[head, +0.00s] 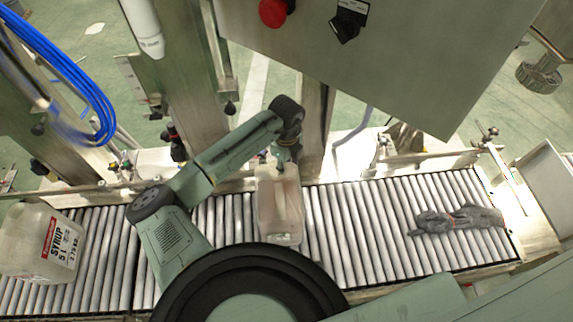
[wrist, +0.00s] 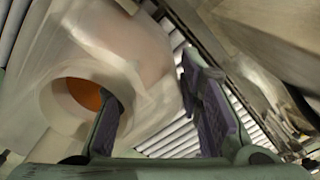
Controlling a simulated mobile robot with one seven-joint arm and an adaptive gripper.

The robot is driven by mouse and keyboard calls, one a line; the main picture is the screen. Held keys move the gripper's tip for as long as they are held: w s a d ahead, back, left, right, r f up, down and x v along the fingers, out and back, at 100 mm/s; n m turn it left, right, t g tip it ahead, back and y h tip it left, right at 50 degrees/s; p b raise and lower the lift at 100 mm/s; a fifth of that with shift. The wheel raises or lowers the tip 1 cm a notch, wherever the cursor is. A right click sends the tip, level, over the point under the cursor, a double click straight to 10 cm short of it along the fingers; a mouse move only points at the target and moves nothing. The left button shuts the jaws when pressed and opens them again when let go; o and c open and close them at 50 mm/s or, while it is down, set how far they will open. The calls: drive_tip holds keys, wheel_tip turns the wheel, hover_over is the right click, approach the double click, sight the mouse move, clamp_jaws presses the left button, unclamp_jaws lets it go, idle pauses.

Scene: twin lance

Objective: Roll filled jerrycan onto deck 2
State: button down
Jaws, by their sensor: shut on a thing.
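A translucent jerrycan (head: 280,213) with pinkish-brown contents stands on the roller conveyor (head: 350,230) at mid-picture in the head view. My gripper (head: 284,152) is at the top of this jerrycan, partly hidden by my own wrist. In the wrist view the jerrycan (wrist: 95,45) fills the left side, with a round opening showing orange inside. My gripper (wrist: 150,95) has its purple-padded fingers either side of part of the can's top, shut on it. The exact grip spot is blurred. A second jerrycan (head: 40,243), labelled SYRUP, stands at the conveyor's left end.
A dark grey glove or rag (head: 455,220) lies on the rollers at right. A control box (head: 390,50) with a red button hangs above the conveyor. Metal posts and a side rail line the far edge. Rollers between jerrycan and rag are clear.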

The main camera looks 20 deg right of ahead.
drive_tip(key=c, duration=1.6)
unclamp_jaws()
drive_tip(key=shift+s+r, duration=0.1)
drive_tip(key=shift+r, duration=0.05)
drive_tip(key=o, duration=0.6)
drive_tip(key=shift+c, duration=0.2)
drive_tip(key=shift+f, duration=0.4)
wheel_tip(320, 180, up, 12)
drive_tip(key=shift+f, duration=0.1)
drive_tip(key=shift+r, duration=0.4)
